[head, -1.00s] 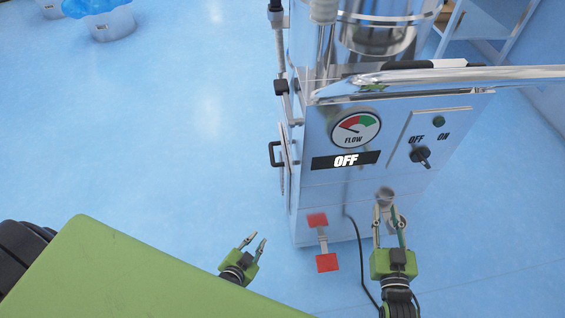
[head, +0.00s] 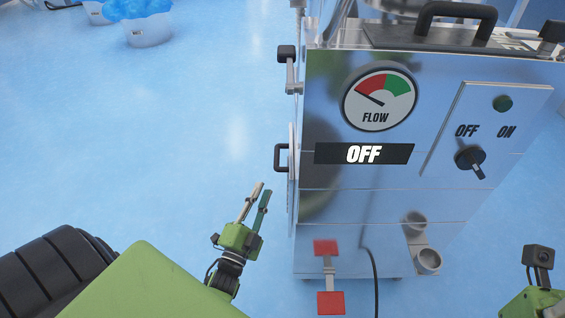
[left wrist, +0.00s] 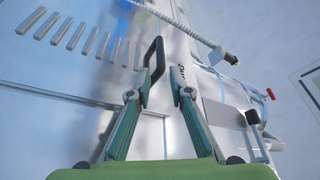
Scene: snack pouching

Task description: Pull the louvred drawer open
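The louvred panel (left wrist: 95,42), with a row of slots, is on the machine's side in the left wrist view. Its black bar handle (left wrist: 154,58) stands out from the panel. In the head view the black handle (head: 280,158) is on the left side of the steel machine; the slots are hidden there. My left gripper (head: 262,188) is open and empty, below and left of the handle. In the left wrist view its fingers (left wrist: 160,75) are apart, with the handle just beyond the left fingertip. My right gripper shows only partly at the lower right; its fingers are not visible.
The machine front has a flow gauge (head: 379,97), an "OFF" display (head: 364,154), a knob (head: 470,160) and red pedals (head: 330,302). A cable (head: 372,268) hangs down its front. White tubs (head: 148,32) stand far left. Floor left of the machine is clear.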

